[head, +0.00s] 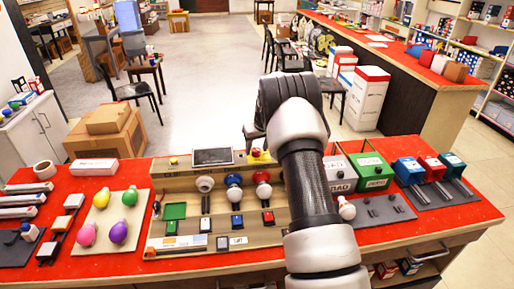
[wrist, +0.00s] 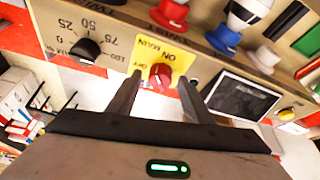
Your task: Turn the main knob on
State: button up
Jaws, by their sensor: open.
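The main knob (wrist: 161,74) is a small red knob on a yellow plate (wrist: 180,58) marked MAIN, ON and OFF, in the wrist view. My gripper (wrist: 162,82) is open, with one dark finger on each side of the knob. The picture does not settle whether either finger touches it. In the head view, a bit of the yellow plate (head: 257,154) shows at the back of the beige panel (head: 160,238). My arm covers the gripper there.
A black dial knob (wrist: 85,50) with a numbered scale sits left of the yellow plate in the wrist view. A dark screen (wrist: 243,96) is to its right. Red and blue bulb-like parts stand nearby. The red table (head: 440,222) holds several other boxes and switches.

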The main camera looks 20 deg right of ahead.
jog(key=shift+c, duration=0.4)
jog(key=c, duration=1)
jog(key=shift+f+m, duration=0.1)
jog(key=shift+m, duration=0.3)
jog(key=m, duration=0.1)
jog(key=m+h+b, duration=0.1)
jog(key=shift+a+m, duration=0.2)
jog(key=shift+m, duration=0.1)
jog(key=shift+w+m+g+h+b, duration=0.2)
jog(key=shift+m+h, duration=0.25)
jog(key=shift+m, duration=0.45)
jog(key=shift+s+m+g+h+b, duration=0.1)
jog(key=shift+m+h+b, duration=0.3)
jog(key=shift+m, duration=0.5)
jog(key=o, duration=1.1)
